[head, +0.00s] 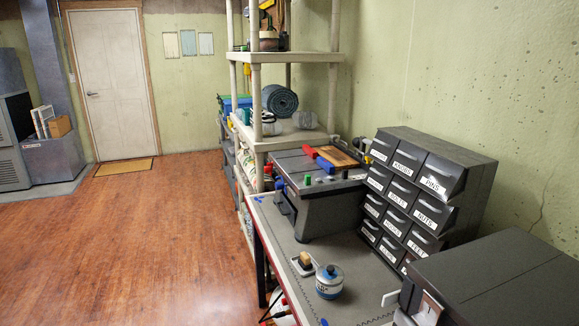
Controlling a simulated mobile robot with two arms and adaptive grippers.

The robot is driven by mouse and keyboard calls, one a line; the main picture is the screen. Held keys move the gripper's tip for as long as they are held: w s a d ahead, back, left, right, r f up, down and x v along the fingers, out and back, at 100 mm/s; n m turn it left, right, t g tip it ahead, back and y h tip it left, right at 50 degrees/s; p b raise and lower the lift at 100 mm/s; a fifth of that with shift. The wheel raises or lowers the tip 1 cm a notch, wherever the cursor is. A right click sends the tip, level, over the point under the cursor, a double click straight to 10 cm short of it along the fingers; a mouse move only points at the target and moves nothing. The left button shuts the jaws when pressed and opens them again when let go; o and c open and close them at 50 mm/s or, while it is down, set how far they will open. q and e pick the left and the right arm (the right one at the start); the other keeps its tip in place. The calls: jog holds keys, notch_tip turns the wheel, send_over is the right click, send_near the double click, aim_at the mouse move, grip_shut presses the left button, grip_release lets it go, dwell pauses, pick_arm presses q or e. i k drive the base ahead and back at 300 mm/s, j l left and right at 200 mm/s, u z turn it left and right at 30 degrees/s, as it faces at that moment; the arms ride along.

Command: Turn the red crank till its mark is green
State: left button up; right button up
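I cannot make out a red crank or its mark for sure in the head view. Which of these, if any, is the crank is too small to tell. Neither of my grippers is in view.
The grey workbench (345,262) carries a labelled drawer cabinet (478,205), a blue-white can (329,284), a small brush-like item (304,262) and a dark box (510,285) at front right. Shelving (296,56) stands behind. The wooden floor (150,240) at left is clear.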

aim_at(268, 169)
jog(key=i+j+z, duration=0.15)
jog(key=z, duration=0.25)
jog(key=i+j+z, duration=0.4)
jog(key=k+l, duration=0.1)
